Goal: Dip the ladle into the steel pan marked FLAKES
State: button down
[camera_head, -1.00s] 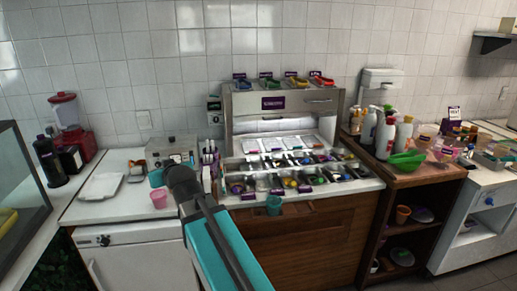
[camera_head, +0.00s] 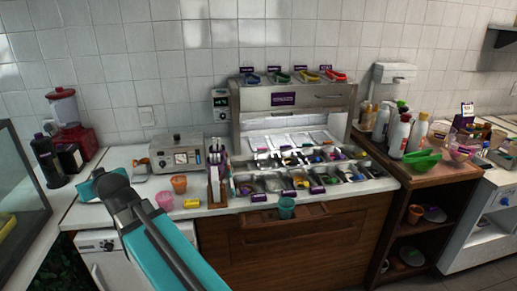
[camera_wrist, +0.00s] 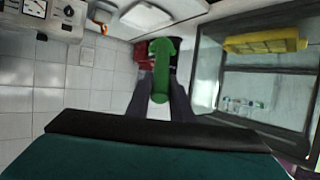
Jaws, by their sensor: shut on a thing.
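My gripper (camera_wrist: 160,88) shows in the wrist view with its two dark fingers shut on a green handle (camera_wrist: 160,70), apparently the ladle's. The ladle's bowl cannot be made out. In the head view my arm reaches to the left counter, and the gripper and ladle are hidden behind its teal end. The steel topping pans (camera_head: 272,184) sit in rows at the front of the steel station, to the right of my arm and well apart from it. Their small purple labels are too small to read, so I cannot tell which pan is FLAKES.
An orange cup (camera_head: 179,184), a pink cup (camera_head: 165,201) and a utensil holder (camera_head: 216,185) stand between my arm and the pans. A teal cup (camera_head: 286,207) is at the counter's front edge. Bottles (camera_head: 400,135) and a green bowl (camera_head: 422,160) stand at right.

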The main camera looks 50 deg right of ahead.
jog(key=shift+w+a, duration=0.15)
jog(key=shift+a, duration=0.25)
jog(key=shift+d+r, duration=0.1)
